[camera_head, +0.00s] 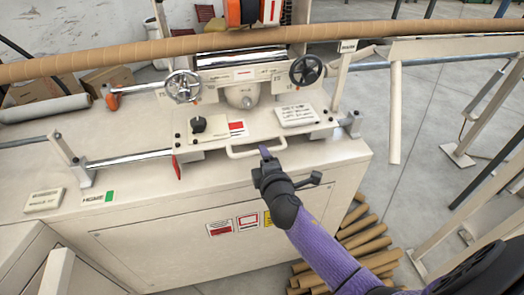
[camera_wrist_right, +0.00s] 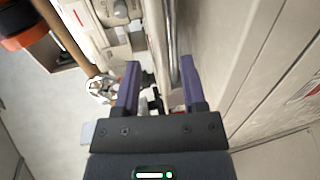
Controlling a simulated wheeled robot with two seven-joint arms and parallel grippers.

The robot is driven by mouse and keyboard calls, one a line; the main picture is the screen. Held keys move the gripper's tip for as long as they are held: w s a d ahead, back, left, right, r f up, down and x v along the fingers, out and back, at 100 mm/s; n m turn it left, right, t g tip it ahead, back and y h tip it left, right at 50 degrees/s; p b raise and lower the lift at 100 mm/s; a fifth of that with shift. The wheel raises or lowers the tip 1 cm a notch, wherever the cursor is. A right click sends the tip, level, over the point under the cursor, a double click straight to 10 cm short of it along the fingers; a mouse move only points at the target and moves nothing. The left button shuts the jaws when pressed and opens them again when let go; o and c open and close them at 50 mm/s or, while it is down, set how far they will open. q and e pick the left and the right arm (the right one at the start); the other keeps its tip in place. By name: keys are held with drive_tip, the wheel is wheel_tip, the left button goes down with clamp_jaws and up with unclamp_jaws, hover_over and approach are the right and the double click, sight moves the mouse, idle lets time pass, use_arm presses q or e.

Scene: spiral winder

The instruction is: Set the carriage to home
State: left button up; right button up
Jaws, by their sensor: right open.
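The carriage (camera_head: 215,128) is a beige plate with a black knob, a red-and-white label and a white front handle (camera_head: 256,149). It sits on a steel rail (camera_head: 130,158), well right of the HOME label (camera_head: 97,199) with its green mark. My right gripper (camera_head: 266,156) is at the handle's right part, in front of the machine. The right wrist view shows its two purple fingers (camera_wrist_right: 160,88) apart, with a grey bar running up beyond them. I cannot tell whether the handle lies between the fingers. My left gripper is not in view.
A long brown tube (camera_head: 120,60) crosses above the machine. Two handwheels, a silver one (camera_head: 183,86) and a black one (camera_head: 306,70), stand behind the carriage. A rail post (camera_head: 75,165) stands near the HOME label. Brown tubes (camera_head: 360,240) lie on the floor at right.

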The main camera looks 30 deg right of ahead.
drive_tip(key=b+x, duration=0.1)
drive_tip(key=x, duration=0.2)
drive_tip(key=shift+w+f, duration=0.15)
drive_tip(key=shift+w, duration=0.25)
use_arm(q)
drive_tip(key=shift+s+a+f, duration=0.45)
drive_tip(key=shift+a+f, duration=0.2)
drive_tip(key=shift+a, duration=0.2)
use_arm(e)
drive_tip(key=shift+d, duration=0.1)
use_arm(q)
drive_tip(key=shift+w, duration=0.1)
use_arm(e)
drive_tip(key=shift+c, duration=0.5)
clamp_jaws()
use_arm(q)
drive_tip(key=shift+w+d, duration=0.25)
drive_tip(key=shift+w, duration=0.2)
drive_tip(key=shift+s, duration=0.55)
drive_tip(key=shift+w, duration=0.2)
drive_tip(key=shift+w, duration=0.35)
